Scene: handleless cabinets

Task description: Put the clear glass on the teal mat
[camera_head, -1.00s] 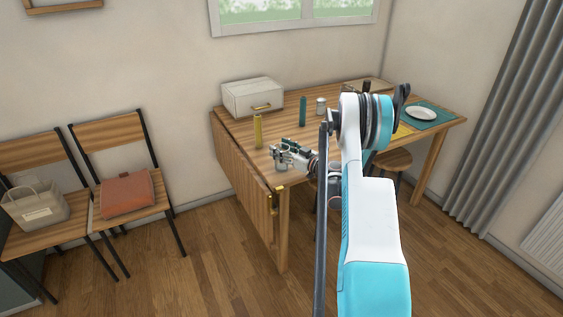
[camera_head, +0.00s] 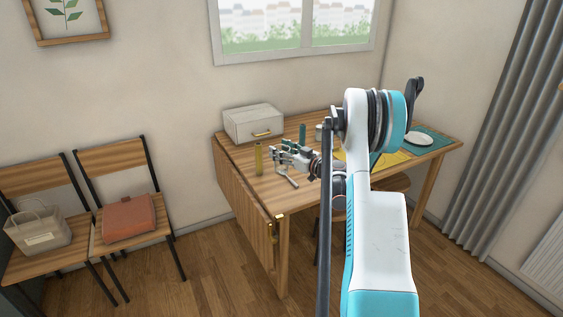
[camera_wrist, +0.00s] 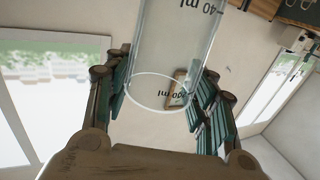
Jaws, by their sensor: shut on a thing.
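My gripper (camera_head: 284,155) is above the near left part of the table in the head view. In the wrist view my gripper (camera_wrist: 160,88) is shut on a clear glass (camera_wrist: 172,50) with ml markings, its round rim or base between the two teal-padded fingers. The glass is hard to make out in the head view. A teal mat (camera_head: 440,146) lies at the table's far right end, with a white plate (camera_head: 418,139) on it. More teal shows low beside my arm, partly hidden.
The wooden table (camera_head: 231,147) also holds a white box (camera_head: 253,122), a yellow-green cylinder (camera_head: 258,160), a teal cylinder (camera_head: 302,133), a grey can (camera_head: 319,132) and a grey tool-like thing (camera_head: 286,177). A yellow mat (camera_head: 392,160) is partly behind my arm. A stool is under the table.

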